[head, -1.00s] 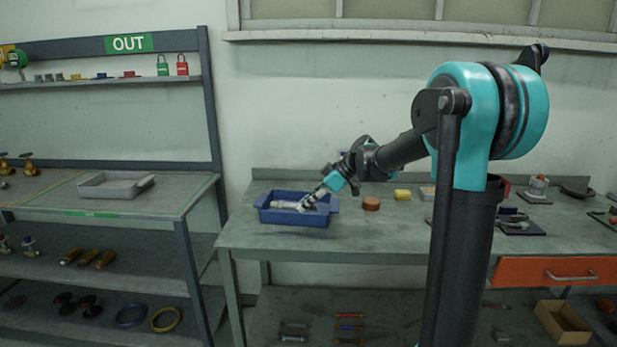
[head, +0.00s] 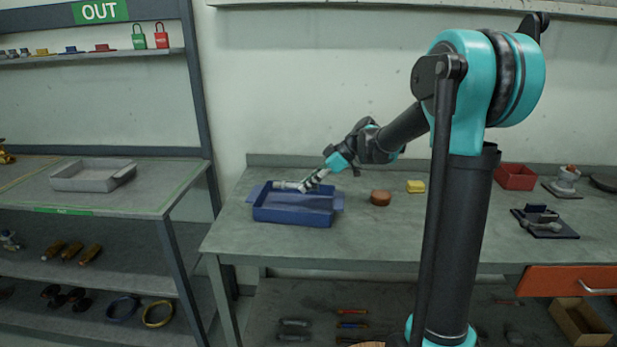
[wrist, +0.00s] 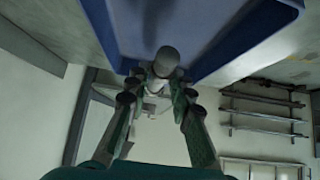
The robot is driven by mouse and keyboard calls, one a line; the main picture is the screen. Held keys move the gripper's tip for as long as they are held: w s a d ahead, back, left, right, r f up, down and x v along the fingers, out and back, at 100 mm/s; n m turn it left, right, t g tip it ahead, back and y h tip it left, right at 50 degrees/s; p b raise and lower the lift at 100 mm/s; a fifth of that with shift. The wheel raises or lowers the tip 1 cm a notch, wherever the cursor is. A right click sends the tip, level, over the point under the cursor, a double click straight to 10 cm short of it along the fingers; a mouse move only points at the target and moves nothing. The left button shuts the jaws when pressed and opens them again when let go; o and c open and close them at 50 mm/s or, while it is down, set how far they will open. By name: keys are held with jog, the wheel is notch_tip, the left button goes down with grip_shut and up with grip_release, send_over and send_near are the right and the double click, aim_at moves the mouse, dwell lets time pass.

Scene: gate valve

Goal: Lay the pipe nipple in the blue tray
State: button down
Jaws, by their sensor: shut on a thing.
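The blue tray (head: 292,217) stands on the grey bench. It also fills the upper part of the wrist view (wrist: 240,40). My gripper (head: 310,183) is at the tray's back right, with its fingers pointing left and down. It is shut on the pipe nipple (head: 287,185), a pale short cylinder. The nipple lies roughly level at the tray's back rim; I cannot tell whether it touches the tray. In the wrist view the nipple's rounded end (wrist: 166,61) sticks out between the fingertips (wrist: 155,88) in front of the blue tray.
A brown round piece (head: 380,198) and a yellow block (head: 415,186) lie right of the tray. A red bin (head: 516,176) stands farther right. A grey tray (head: 92,176) sits on the left rack. The bench in front of the blue tray is clear.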

jog(key=shift+f, duration=3.05)
jog(key=c, duration=1.3)
grip_release()
jog(key=shift+o, duration=0.2)
jog(key=v, duration=1.2)
jog(key=shift+s+r, duration=0.1)
jog(key=shift+s, duration=0.1)
